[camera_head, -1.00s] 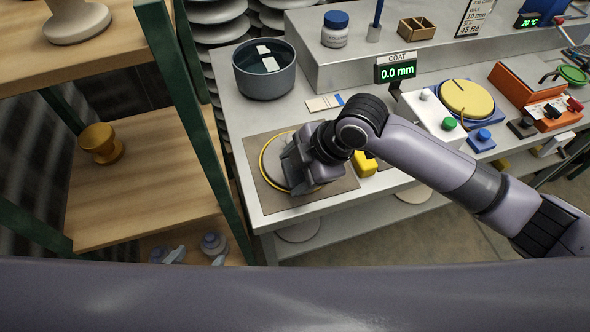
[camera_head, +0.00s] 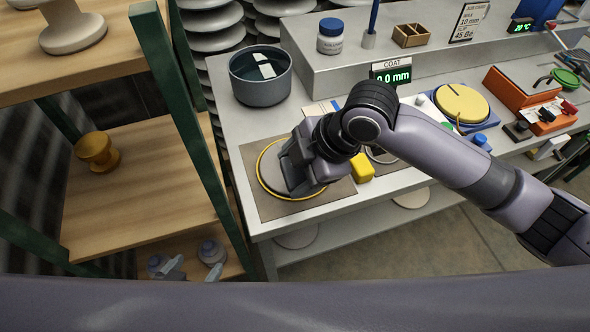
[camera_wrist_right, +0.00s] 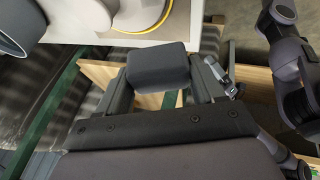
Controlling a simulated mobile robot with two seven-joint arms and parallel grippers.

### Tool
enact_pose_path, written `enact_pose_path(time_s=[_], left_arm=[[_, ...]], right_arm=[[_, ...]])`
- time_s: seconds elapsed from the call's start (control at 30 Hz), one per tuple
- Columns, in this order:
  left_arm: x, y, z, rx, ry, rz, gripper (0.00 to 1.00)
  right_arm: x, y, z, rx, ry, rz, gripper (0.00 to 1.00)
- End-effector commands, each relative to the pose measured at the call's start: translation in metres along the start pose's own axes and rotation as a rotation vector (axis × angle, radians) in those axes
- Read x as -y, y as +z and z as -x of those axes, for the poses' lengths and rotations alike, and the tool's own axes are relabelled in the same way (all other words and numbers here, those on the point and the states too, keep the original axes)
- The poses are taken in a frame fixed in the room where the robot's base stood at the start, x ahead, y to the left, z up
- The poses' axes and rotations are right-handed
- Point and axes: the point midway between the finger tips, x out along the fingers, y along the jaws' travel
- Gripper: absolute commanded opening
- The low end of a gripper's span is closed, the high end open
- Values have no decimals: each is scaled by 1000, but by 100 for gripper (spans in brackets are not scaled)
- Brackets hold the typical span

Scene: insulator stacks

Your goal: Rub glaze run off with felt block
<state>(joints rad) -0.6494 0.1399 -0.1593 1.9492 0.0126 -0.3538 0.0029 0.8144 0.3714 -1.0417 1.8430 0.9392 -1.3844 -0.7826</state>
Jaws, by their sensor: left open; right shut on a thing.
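My right gripper (camera_head: 296,166) comes in from the right over a pale disc (camera_head: 271,173) with a yellow ring, lying on a brown mat (camera_head: 254,203) on the bench. In the right wrist view my right gripper (camera_wrist_right: 158,78) is shut on a dark grey block (camera_wrist_right: 157,64), which looks like the felt block. The disc (camera_wrist_right: 132,14) shows beyond it at the top. In the head view the arm hides the block and part of the disc; I cannot tell whether they touch. No glaze run is clear.
A dark bowl (camera_head: 262,93) stands behind the mat. A yellow block (camera_head: 361,168) lies right of it. The coat gauge (camera_head: 391,74) is partly covered by my arm. A wooden shelf rack (camera_head: 140,190) with green posts stands left, close to the bench.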

Motion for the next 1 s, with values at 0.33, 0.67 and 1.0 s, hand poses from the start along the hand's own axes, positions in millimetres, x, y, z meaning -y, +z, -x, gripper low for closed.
enact_pose_path(time_s=[0.33,0.67,1.0], left_arm=[[0,0,0,0,0,0,84],[0,4,-3,0,0,0,84],[0,19,-14,0,0,0,84]], right_arm=[[0,0,1,0,-1,0,43],[1,2,-7,-2,-2,-1,43],[1,17,-42,-9,-5,-2,43]])
